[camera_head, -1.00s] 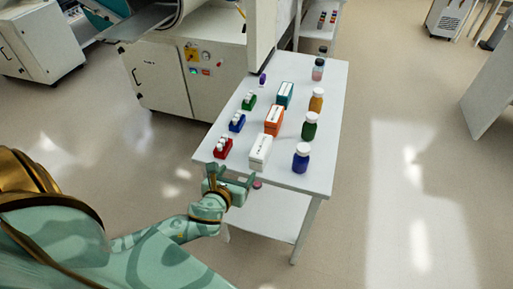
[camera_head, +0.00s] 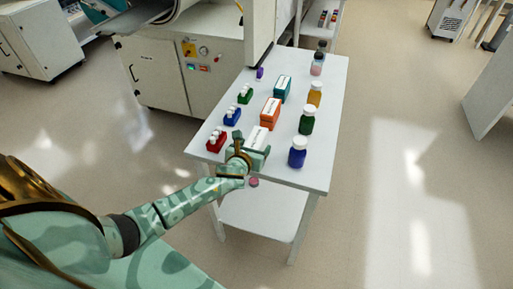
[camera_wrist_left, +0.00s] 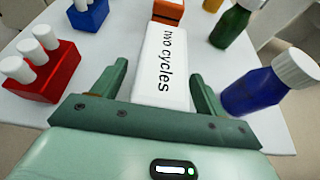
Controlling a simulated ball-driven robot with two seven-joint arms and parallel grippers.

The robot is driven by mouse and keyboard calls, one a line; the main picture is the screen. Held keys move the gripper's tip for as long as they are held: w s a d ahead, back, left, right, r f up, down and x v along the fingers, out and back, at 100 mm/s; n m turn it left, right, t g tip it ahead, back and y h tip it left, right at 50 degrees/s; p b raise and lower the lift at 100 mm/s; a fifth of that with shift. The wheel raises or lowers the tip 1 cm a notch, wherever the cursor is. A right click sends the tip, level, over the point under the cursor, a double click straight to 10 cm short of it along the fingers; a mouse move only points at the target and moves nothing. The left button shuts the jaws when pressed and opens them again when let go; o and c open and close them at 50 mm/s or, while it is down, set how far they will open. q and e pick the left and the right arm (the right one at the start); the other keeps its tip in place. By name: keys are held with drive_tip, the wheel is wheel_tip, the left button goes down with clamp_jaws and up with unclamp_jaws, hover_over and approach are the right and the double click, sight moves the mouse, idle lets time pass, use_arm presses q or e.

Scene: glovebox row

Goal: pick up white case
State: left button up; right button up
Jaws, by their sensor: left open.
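The white case (camera_head: 258,138) is a small box on the near end of the white table; its top reads "two cycles" in the left wrist view (camera_wrist_left: 164,65). My left gripper (camera_head: 250,153) is at the near end of the case. The case still rests on the table. The lower near end of the case is hidden by the gripper. My right gripper is not in view.
On the white table (camera_head: 315,170), a red rack (camera_head: 216,141) with white-capped vials stands left of the case and a blue bottle (camera_head: 297,153) right. An orange box (camera_head: 270,112) is behind it. Several more racks, boxes and bottles stand farther back.

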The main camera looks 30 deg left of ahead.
use_arm(q)
drive_tip(key=shift+c, duration=0.6)
drive_tip(key=c, duration=1.1)
